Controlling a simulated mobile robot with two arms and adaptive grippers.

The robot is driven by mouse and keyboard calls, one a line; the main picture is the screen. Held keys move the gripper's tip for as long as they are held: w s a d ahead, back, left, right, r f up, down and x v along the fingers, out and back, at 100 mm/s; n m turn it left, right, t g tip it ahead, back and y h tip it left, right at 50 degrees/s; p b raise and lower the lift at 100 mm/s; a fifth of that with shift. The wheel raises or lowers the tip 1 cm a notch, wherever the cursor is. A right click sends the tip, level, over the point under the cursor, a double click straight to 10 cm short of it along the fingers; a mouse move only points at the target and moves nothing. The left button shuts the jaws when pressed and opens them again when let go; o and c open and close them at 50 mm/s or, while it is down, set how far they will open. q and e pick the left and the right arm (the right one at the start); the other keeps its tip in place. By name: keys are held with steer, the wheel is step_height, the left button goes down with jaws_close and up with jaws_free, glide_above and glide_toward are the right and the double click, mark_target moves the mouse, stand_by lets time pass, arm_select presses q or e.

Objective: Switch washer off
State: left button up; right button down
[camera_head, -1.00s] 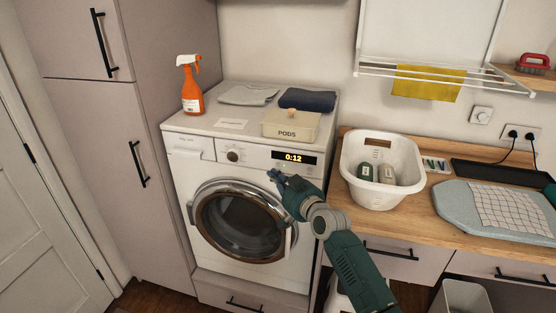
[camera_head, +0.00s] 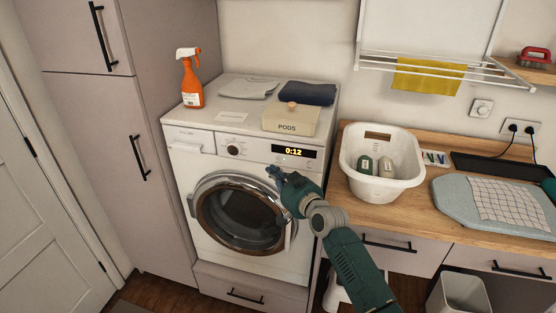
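The white washer (camera_head: 185,148) stands between the tall cabinet and the counter. Its display (camera_head: 293,152) is lit and reads 0:12. A round dial (camera_head: 233,150) sits left of the display, and a row of small buttons lies below the display. The round door (camera_head: 243,215) is shut. My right gripper (camera_head: 272,172) is in front of the washer's front panel, just below the left part of the display and above the door's right side. Its fingertips are small and dark; I cannot tell whether they touch the panel or are open. My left gripper is not in view.
On the washer top are an orange spray bottle (camera_head: 191,85), folded cloths (camera_head: 306,93) and a PODS box (camera_head: 290,119). A white basket (camera_head: 382,185) with bottles stands on the wooden counter (camera_head: 410,215) at right. A tall cabinet (camera_head: 110,140) borders the washer at left.

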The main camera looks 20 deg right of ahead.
mark_target(278, 158)
stand_by(0.8)
steer(key=s+a+m+b, duration=0.1)
steer(key=m, duration=0.1)
steer(key=s+a+f+m+b, duration=0.1)
steer(key=s+m+b, duration=0.1)
steer(key=shift+s+a+f+b, duration=0.15)
steer(key=shift+s+a+b, duration=0.05)
steer(key=shift+a+b, duration=0.15)
stand_by(0.4)
steer(key=w+d+b, duration=0.4)
steer(key=w+d, duration=0.1)
steer(key=w, duration=0.2)
steer(key=shift+w+b, duration=0.15)
steer(key=shift+b, duration=0.25)
stand_by(1.2)
steer(key=shift+w+d, duration=0.25)
steer(key=shift+w, duration=0.1)
